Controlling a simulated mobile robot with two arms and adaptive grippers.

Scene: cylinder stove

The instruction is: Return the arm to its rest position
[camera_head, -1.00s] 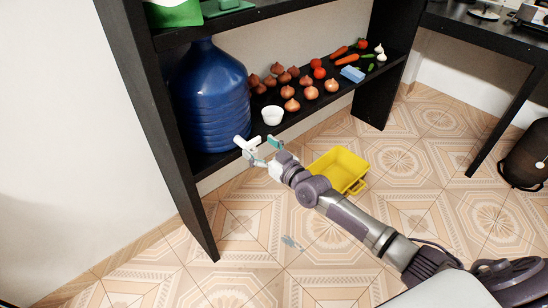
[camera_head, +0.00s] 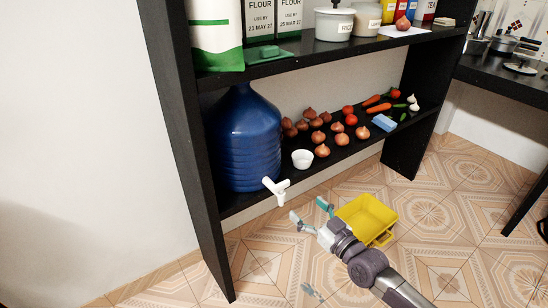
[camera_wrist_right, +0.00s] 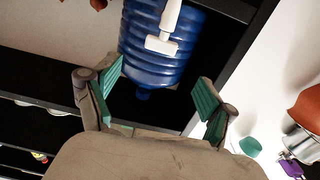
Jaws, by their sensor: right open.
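My right gripper (camera_head: 309,208) is open and empty, with its teal finger pads apart, in front of the shelf unit and below the white tap (camera_head: 277,190). The tap sticks out from the large blue water bottle (camera_head: 245,140) on the lower shelf. A gap separates the gripper from the tap. In the right wrist view, my open right gripper (camera_wrist_right: 157,85) points towards the blue bottle (camera_wrist_right: 150,62) and the white tap (camera_wrist_right: 165,35), which show beyond its fingers. My left gripper is not in view.
A yellow crate (camera_head: 367,218) stands on the floor close beside my right gripper. A white bowl (camera_head: 302,159), onions, tomatoes and carrots sit on the lower shelf (camera_head: 268,192). A small grey-blue item (camera_head: 312,291) lies on the floor. Open floor extends at right.

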